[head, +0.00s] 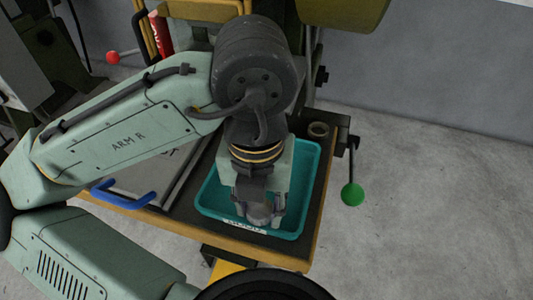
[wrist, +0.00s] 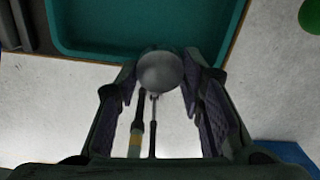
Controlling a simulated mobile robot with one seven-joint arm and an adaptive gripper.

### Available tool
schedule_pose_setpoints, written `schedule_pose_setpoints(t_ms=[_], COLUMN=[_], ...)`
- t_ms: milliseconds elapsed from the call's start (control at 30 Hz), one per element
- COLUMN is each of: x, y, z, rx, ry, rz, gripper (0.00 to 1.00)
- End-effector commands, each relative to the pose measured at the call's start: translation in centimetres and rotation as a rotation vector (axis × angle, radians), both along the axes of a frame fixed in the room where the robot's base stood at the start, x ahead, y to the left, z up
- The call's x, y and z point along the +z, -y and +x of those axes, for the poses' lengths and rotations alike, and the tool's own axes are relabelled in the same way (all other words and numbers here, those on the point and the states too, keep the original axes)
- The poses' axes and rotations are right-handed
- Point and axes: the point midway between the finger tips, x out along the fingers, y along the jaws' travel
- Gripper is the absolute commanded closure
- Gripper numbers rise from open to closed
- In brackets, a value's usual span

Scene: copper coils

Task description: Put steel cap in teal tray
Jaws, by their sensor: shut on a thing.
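The steel cap (wrist: 160,72) is a round grey piece held between the fingertips of my gripper (wrist: 162,78). In the head view the cap (head: 259,213) shows at the lower end of my gripper (head: 259,212), largely covered by the fingers. The teal tray (head: 208,198) is a shallow rectangular box on the bench, and my gripper stands over its front part. In the wrist view the tray (wrist: 95,48) lies at the top, and the cap overlaps its near rim. How high the cap is above the tray is hard to tell.
A small ring-shaped part (head: 318,129) sits at the bench's back right corner. A green ball knob (head: 352,194) sticks out to the right. A blue handle (head: 123,195) lies left of the tray. A white label (head: 243,225) is on the tray's front. The tray's visible floor looks empty.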

Motion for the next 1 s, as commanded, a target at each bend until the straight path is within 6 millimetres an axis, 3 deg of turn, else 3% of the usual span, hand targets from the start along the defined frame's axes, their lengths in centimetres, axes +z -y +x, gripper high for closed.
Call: schedule_pose_setpoints(t_ms=[33, 300, 500, 633, 833, 1000], x=[1.1, -0.6, -1.0, -1.3, -3.9, -4.6], y=[0.2, 0.9, 1.3, 1.4, 1.3, 1.4], z=[1.2, 8.4, 12.1, 12.8, 12.8, 12.8], rx=[0.004, 0.005, 0.004, 0.002, 0.004, 0.003], ry=[-0.006, -0.002, -0.001, 0.000, -0.001, 0.002], rz=[-0.002, 0.002, 0.001, 0.000, 0.002, 0.000], gripper=[0.94, 0.94, 0.94, 0.94, 0.94, 0.94])
